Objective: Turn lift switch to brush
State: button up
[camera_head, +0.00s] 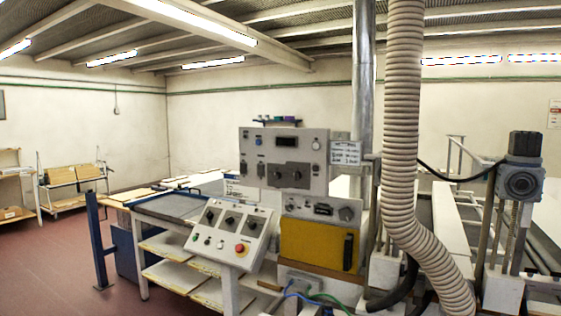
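A slanted grey control panel (224,241) stands left of centre, with a row of dark rotary knobs (231,219) along its upper part. A red button (241,249) on a yellow surround and small push buttons sit below the knobs. Behind it, an upright grey panel (310,168) carries more dark knobs (276,175), a small display and a light dial. The labels are too small to read, so I cannot tell which knob is the lift switch or where it points. My gripper is not in view.
A yellow cabinet door (313,245) with a dark handle is right of the slanted panel. A ribbed hose (404,120) hangs beside a metal duct (363,80). A blue post (97,240) and shelved bench (165,245) stand left. Red floor (60,275) is open at far left.

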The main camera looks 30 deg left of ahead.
aim_at(297, 175)
jog(key=k, duration=0.6)
jog(key=u, duration=0.8)
jog(key=i, duration=0.95)
jog(key=u, duration=1.2)
jog(key=i, duration=1.15)
jog(key=u, duration=0.2)
